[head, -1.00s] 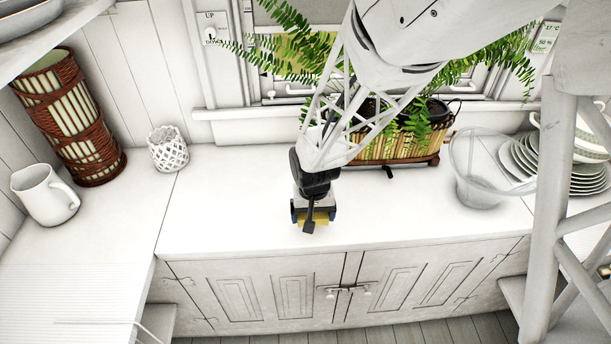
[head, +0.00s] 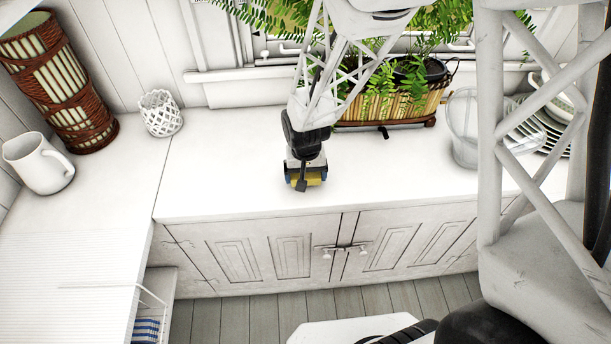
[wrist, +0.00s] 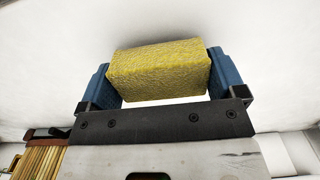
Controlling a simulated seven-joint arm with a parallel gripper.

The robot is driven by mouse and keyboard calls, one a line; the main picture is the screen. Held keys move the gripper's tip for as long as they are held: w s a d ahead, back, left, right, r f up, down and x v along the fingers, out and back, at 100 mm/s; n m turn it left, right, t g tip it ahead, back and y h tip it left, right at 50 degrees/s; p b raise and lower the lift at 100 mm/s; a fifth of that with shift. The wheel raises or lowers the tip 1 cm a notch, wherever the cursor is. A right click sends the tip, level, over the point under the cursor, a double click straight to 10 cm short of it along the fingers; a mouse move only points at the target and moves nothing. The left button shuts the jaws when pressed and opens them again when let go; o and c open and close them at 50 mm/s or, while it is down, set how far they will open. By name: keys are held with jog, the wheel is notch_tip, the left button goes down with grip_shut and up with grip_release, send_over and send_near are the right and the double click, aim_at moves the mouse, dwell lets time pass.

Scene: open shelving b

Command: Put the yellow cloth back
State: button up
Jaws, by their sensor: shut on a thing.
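The yellow cloth (wrist: 158,70) is a rough-textured folded block in the wrist view. My gripper (wrist: 160,82) has its two blue fingers against the cloth's left and right ends and is shut on it. In the head view my gripper (head: 305,178) is over the white counter, near its front edge, with the yellow cloth (head: 308,182) between the fingers. Whether the cloth touches the counter cannot be told.
A white counter (head: 240,160) has clear room left of my gripper. A white lattice cup (head: 160,113), white pitcher (head: 38,162) and wicker cylinder (head: 62,85) stand left. A planter with ferns (head: 385,103), clear container (head: 468,130) and plates (head: 545,130) stand right. A striped blue cloth (head: 146,330) lies lower left.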

jog(key=shift+f, duration=0.55)
jog(key=shift+f, duration=0.1)
jog(key=o, duration=1.1)
jog(key=shift+r, duration=6.1)
